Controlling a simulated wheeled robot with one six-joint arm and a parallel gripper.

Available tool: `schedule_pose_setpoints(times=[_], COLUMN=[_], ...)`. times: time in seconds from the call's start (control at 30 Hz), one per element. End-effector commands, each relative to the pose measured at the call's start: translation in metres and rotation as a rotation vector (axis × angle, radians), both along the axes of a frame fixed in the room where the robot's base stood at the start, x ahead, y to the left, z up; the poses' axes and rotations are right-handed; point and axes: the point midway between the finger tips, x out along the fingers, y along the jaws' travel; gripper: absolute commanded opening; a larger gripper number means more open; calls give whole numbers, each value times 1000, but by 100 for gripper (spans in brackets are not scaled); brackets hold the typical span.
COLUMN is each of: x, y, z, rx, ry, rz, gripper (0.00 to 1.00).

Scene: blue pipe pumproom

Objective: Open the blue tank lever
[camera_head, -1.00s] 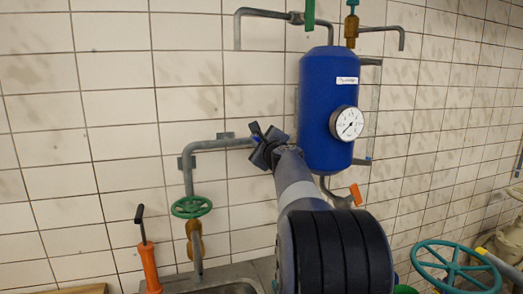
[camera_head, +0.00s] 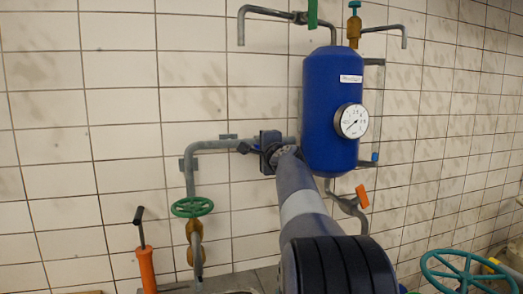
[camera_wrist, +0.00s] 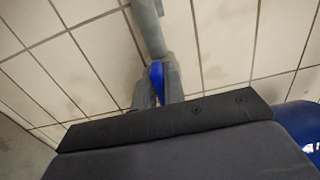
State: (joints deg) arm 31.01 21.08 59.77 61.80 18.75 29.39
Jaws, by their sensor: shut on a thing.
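The blue tank (camera_head: 322,105) hangs upright on the tiled wall, with a round white gauge (camera_head: 352,121) on its front right. My gripper (camera_head: 250,147) is left of the tank, at the grey pipe that runs towards it. In the wrist view my gripper (camera_wrist: 158,90) has its two grey fingers shut on a small blue lever (camera_wrist: 156,72), just below the end of a grey pipe (camera_wrist: 148,28). In the head view my wrist hides this lever.
An orange-handled valve (camera_head: 362,197) sits under the tank. A green handwheel (camera_head: 192,207) is on the left pipe, and an orange hand pump (camera_head: 147,266) stands lower left. A large teal handwheel (camera_head: 428,266) is at lower right. The wall at far left is bare.

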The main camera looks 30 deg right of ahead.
Motion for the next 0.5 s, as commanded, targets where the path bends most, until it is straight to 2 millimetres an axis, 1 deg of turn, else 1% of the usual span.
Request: schedule_pose_setpoints(times=[0.47, 0.5], x=[0, 0], y=[0, 0], z=[-2, -2], rx=[-14, -14], ry=[7, 7], rz=[1, 1], gripper=[0, 14])
